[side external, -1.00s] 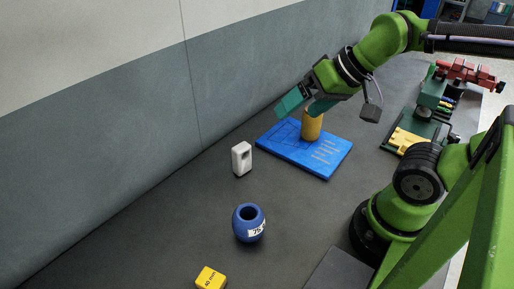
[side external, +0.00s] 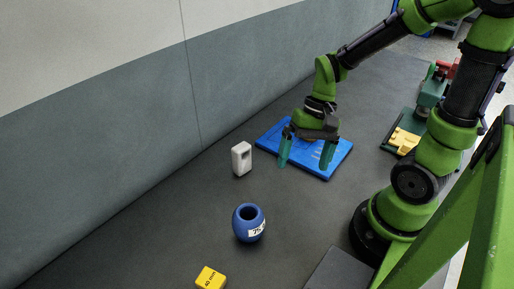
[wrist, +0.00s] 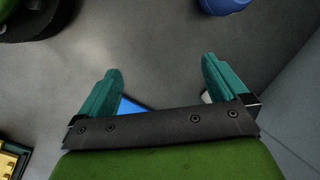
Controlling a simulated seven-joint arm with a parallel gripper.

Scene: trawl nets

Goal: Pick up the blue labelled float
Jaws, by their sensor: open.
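The blue labelled float (side external: 246,224) stands on the dark table, a rounded barrel shape with a dark hole in its top and a white label with black marking on its side. In the wrist view part of the blue float (wrist: 224,5) shows at the top edge, cut off by the frame. My gripper (side external: 306,162) points down above the near part of the blue board, up and to the right of the float in the side view. Its teal fingers are spread apart with nothing between them; they also show in the wrist view (wrist: 158,85).
A white block with a recess (side external: 241,158) stands between board and float. A yellow block (side external: 210,279) lies nearer the front. A green and yellow fixture (side external: 405,139) is at right.

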